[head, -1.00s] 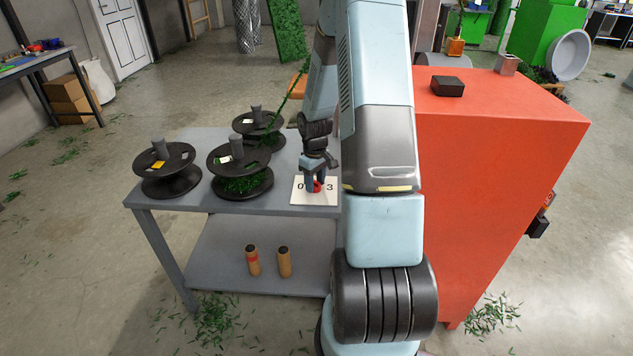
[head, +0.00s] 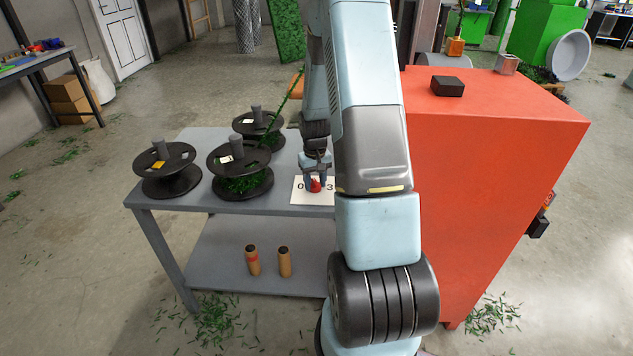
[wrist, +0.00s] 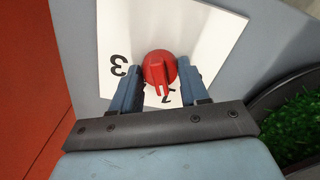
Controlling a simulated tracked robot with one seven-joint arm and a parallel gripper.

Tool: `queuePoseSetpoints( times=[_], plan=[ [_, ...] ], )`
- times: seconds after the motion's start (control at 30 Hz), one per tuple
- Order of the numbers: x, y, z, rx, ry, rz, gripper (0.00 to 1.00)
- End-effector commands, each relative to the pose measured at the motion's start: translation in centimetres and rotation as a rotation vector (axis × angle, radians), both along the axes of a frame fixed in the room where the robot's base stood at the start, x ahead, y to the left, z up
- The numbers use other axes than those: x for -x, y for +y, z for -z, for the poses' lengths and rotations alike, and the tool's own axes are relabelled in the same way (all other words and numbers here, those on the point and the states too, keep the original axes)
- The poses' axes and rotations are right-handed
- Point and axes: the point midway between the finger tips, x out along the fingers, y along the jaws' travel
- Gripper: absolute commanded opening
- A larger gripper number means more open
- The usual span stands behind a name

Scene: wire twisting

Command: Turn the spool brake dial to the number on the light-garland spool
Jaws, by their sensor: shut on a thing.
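The red brake dial (head: 316,186) sits on a white number plate (head: 298,196) on the grey table. In the wrist view, my gripper (wrist: 160,78) has one finger on each side of the dial (wrist: 159,66), shut on it. The dial's pointed ridge faces down, toward my gripper's base, at a partly hidden digit. A "3" shows at left on the plate (wrist: 200,35). In the head view, "0" and "3" flank the dial. Black spools stand left of it: one with a yellow tag (head: 165,183), one with green garland (head: 241,185), one behind (head: 262,126). Their tag numbers are too small to read.
An orange-red cabinet (head: 480,150) stands close on the right, with a black block (head: 447,86) on top. Two brown tubes stand on the table's lower shelf (head: 215,270). A green strand (head: 292,88) rises from the back spool.

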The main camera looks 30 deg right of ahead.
Motion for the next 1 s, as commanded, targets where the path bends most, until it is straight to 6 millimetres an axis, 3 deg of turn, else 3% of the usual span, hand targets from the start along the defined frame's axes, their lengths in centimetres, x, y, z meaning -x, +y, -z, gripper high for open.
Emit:
queuePoseSetpoints(
  times=[0.23,0.27,0.5,0.83,1.0],
  plan=[
    [0.0,0.0,0.0,0.000,0.000,-0.001,0.14],
    [0.0,0.0,0.0,0.000,0.000,-0.001,0.47],
    [0.0,0.0,0.0,0.000,0.000,-0.001,0.70],
    [0.0,0.0,-0.4,0.000,0.000,-0.001,0.70],
    [0.0,-0.1,-2.3,0.001,-0.003,-0.001,0.70]
  ],
)
